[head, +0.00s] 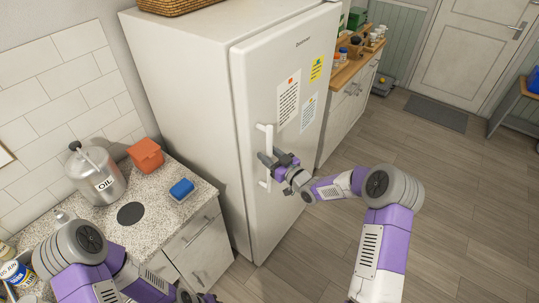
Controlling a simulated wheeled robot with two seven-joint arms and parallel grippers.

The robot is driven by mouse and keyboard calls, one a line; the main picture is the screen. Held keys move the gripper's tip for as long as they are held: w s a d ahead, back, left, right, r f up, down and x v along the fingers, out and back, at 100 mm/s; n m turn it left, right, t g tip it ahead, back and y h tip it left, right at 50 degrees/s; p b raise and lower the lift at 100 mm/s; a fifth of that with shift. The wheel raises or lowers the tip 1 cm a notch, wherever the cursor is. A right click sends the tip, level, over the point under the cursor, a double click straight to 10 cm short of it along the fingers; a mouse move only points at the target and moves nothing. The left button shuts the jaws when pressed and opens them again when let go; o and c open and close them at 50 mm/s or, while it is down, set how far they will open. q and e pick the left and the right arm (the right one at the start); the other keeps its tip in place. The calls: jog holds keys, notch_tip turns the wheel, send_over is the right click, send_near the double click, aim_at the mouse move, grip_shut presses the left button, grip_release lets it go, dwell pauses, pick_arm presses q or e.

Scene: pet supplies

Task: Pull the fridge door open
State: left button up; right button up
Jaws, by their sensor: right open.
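The white fridge (185,75) stands in the middle of the head view. Its door (255,90) looks closed and carries several paper notes. A white vertical handle (266,135) is fixed near the door's left edge. My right gripper (268,160) is open at the handle, with its dark fingers around or beside the bar; I cannot tell whether they touch it. My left gripper (200,298) is low at the bottom edge, mostly cut off, so its jaws cannot be read.
A speckled counter (150,232) left of the fridge holds an oil can (97,177), an orange container (146,155) and a blue sponge (181,189). A wooden-topped cabinet (345,90) stands beyond the fridge. The wooden floor (465,210) on the right is clear.

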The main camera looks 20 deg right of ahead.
jog(key=shift+c, duration=0.4)
grip_shut()
